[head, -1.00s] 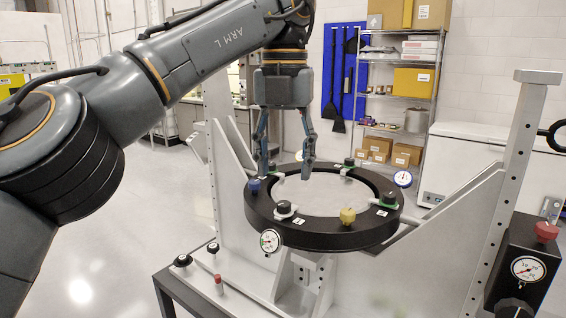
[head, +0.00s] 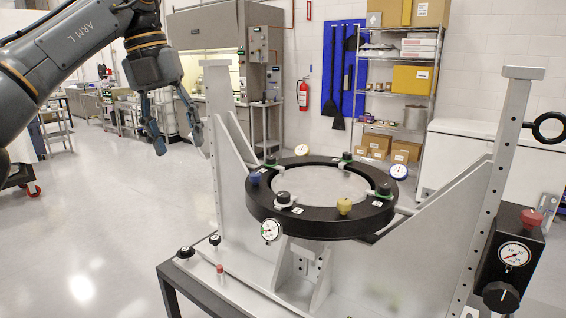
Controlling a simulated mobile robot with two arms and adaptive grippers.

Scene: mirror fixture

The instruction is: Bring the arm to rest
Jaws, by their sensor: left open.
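My left arm, marked "ARM L", comes in from the upper left of the head view. Its left gripper (head: 172,140) hangs in the air with its fingers apart and nothing between them. It is left of the mirror fixture's left upright (head: 220,130) and clear of it. The black ring (head: 318,228) of the mirror fixture lies on the grey metal stand, around a pale round mirror (head: 322,187). Clamps, a blue knob (head: 254,179) and a yellow knob (head: 344,206) sit on the ring. My right gripper is not in view.
Dial gauges (head: 270,230) surround the ring. A control box with a red knob (head: 531,218) and a gauge stands at the right. A black loop handle (head: 548,128) juts from the right upright. Open floor (head: 100,235) lies at the left. Shelves (head: 400,90) stand behind.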

